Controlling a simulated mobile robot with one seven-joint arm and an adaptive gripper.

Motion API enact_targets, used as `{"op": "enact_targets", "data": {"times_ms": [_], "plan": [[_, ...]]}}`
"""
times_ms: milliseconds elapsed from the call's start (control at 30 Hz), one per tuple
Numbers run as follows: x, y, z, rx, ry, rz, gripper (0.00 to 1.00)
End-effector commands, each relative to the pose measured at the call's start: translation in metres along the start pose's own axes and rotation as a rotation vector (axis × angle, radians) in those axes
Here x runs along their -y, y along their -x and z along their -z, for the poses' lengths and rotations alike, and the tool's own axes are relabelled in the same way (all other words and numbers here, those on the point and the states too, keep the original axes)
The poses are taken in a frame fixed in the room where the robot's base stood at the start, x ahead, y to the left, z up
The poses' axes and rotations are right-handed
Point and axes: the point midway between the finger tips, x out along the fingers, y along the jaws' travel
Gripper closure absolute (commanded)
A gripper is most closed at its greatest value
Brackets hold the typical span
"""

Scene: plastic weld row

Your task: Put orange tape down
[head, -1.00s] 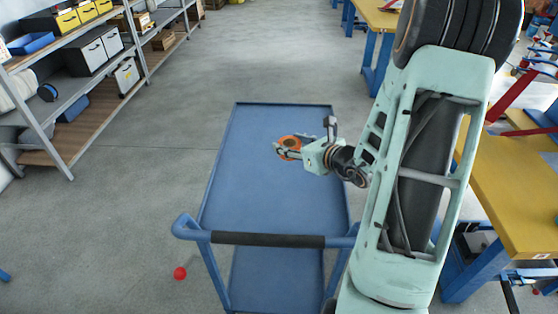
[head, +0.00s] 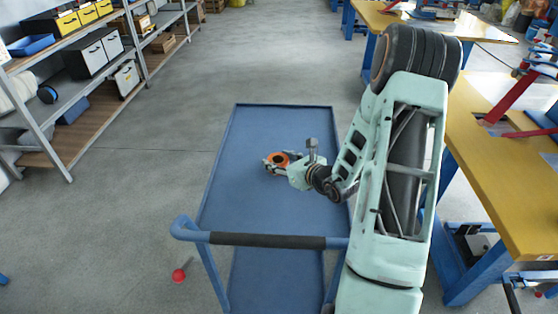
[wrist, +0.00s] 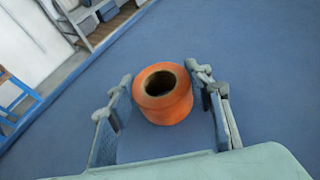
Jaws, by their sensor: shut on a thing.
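The orange tape (head: 278,157) is a roll with a dark hollow core, over the top of the blue cart (head: 275,118). My gripper (head: 275,164) is shut on the orange tape. In the wrist view the tape (wrist: 163,106) is between the two fingers, with its round opening facing up and its side close to the right finger. I cannot tell whether the tape's underside touches the cart top.
The cart top around the tape is bare. The cart's dark handle bar (head: 267,240) is at the near end. Grey shelves (head: 75,90) stand at the left, and a yellow-topped workbench (head: 500,185) at the right. A small red object (head: 178,275) lies on the floor.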

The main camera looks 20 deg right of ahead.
Motion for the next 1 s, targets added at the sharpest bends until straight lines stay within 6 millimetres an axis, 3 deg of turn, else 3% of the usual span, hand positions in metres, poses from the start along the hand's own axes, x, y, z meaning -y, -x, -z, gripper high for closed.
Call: {"op": "enact_targets", "data": {"times_ms": [200, 233, 367, 767, 1000], "plan": [[0.000, -0.002, 0.004, 0.000, 0.000, 0.000, 0.79], [0.000, -0.001, 0.003, 0.000, 0.000, 0.000, 0.50], [0.000, -0.001, 0.003, -0.001, 0.000, 0.000, 0.36], [0.000, 0.002, -0.003, 0.000, 0.000, 0.000, 0.36], [0.002, 0.050, -0.001, -0.001, 0.000, 0.004, 0.36]]}}
